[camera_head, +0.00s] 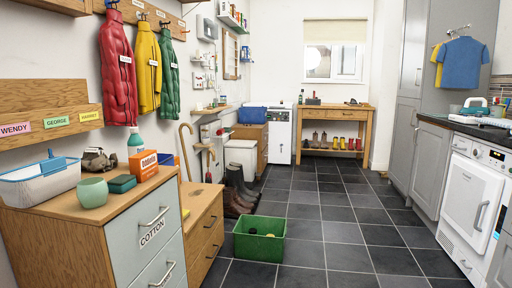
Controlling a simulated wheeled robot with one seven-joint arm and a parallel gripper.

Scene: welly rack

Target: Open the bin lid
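A pale grey-white bin (240,158) stands on the floor along the left wall, some way ahead. Its flat lid (241,144) looks closed, though it is small at this distance. Dark boots in front hide the lower part of the bin. My gripper is not in view.
An open green crate (259,249) sits on the tiled floor ahead. Boots (238,190) and a wooden drawer unit (203,233) line the left side. A cabinet (135,230) is near left, a white dryer (470,205) at right. The middle floor (340,212) is clear.

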